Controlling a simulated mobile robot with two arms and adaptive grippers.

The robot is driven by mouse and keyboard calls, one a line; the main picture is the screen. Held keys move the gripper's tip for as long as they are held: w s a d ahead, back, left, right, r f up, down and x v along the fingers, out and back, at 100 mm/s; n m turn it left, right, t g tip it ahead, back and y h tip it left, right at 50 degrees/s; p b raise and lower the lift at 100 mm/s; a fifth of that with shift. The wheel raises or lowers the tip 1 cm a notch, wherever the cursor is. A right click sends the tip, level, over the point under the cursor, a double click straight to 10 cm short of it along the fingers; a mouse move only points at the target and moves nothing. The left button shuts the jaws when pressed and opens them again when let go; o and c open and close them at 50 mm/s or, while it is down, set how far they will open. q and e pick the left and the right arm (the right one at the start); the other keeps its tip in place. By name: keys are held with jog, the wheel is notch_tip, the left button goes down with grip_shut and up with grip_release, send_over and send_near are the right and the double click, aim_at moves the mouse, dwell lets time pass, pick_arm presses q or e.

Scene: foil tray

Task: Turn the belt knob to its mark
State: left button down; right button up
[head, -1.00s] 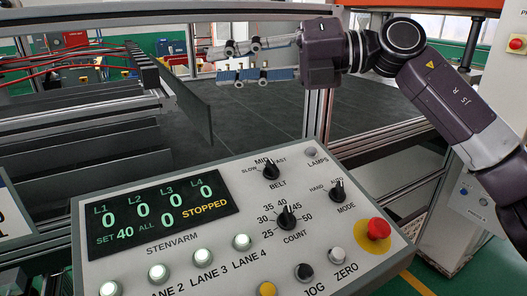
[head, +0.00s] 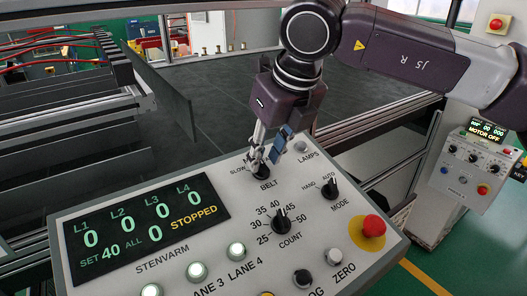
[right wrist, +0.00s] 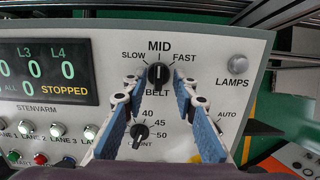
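The black belt knob (head: 261,172) sits at the top of the sloped control panel (head: 150,262), above the label BELT. In the right wrist view the belt knob (right wrist: 158,74) has its white line pointing up at MID, between SLOW and FAST. My right gripper (head: 266,158) reaches down over it in the head view and partly hides it and its labels. In the right wrist view my right gripper (right wrist: 159,80) is open, with one blue-padded finger on each side of the knob. Gaps show between the fingers and the knob. My left gripper is not in view.
The count knob (head: 281,222) lies below, the mode knob (head: 330,188) to the right. A red emergency button (head: 372,226) stands near the right edge. The display (head: 146,228) reads STOPPED. A lamps button (right wrist: 237,66) is right of the belt knob.

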jog(key=shift+x, duration=0.8)
jog(key=shift+a, duration=0.1)
jog(key=shift+s+r, duration=0.1)
grip_shut()
